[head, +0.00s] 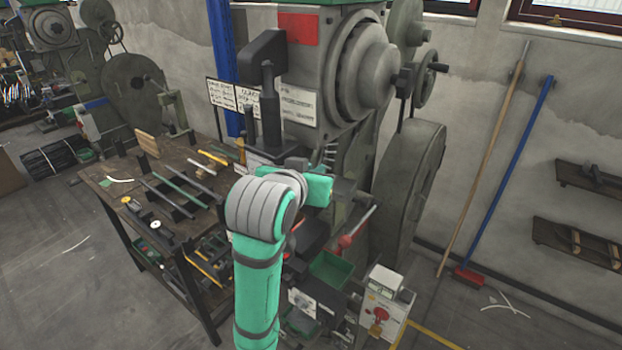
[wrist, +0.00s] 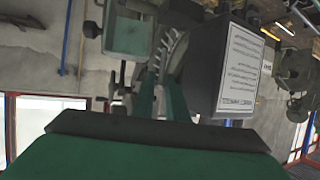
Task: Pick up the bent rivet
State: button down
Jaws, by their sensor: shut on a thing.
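My gripper (wrist: 160,75) shows in the wrist view as two green fingers close together, reaching to the row of pale rivets (wrist: 172,45) at the press. The fingers are shut on a rivet at the near end of this row. That rivet is mostly hidden between the fingertips, and I cannot tell its bend. In the head view the row of rivets (head: 329,156) stands upright at the front of the press, just above my green hand. The fingertips are hidden there behind the hand and wrist.
The large grey press (head: 345,75) with its flywheel (head: 412,185) stands close ahead. A dark workbench (head: 130,185) with bars and tools is at left. A green bin (head: 331,269) and a control box (head: 385,310) sit low right of my arm. A white sign panel (wrist: 240,70) is near my fingers.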

jog(key=s+r, duration=0.5)
jog(key=s, duration=0.5)
jog(key=shift+d+r, duration=0.2)
jog(key=shift+d, duration=0.2)
